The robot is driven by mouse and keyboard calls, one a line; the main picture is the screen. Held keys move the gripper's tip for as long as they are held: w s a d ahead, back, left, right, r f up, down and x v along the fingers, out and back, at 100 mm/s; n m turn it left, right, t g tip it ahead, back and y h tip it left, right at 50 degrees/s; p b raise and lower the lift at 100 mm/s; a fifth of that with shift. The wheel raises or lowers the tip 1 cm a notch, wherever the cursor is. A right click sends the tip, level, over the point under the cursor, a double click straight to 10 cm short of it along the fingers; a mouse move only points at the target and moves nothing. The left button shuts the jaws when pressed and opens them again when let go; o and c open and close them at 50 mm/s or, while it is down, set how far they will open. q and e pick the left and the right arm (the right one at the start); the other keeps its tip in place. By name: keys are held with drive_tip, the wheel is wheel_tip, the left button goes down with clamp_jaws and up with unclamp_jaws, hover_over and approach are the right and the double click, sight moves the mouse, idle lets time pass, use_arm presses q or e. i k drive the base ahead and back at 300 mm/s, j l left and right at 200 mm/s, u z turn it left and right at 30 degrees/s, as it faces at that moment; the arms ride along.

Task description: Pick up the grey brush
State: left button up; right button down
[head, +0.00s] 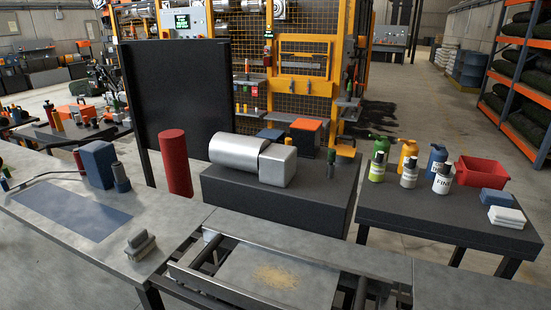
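A small grey brush (140,244) lies on the front edge area of the grey metal workbench (160,222) at the lower left. It looks like a block with a raised rounded grip on top. Nothing covers it. Neither of my grippers shows in the head view.
A blue block (97,164) and a dark cylinder (121,178) stand behind the brush, beyond a flat blue sheet (72,213). A metal plate with tan crumbs (275,278) lies to the right. Bottles and a red bin (481,171) are on a dark table. The bench around the brush is clear.

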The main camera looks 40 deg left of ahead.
sight(141, 242)
drive_tip(key=u, duration=2.35)
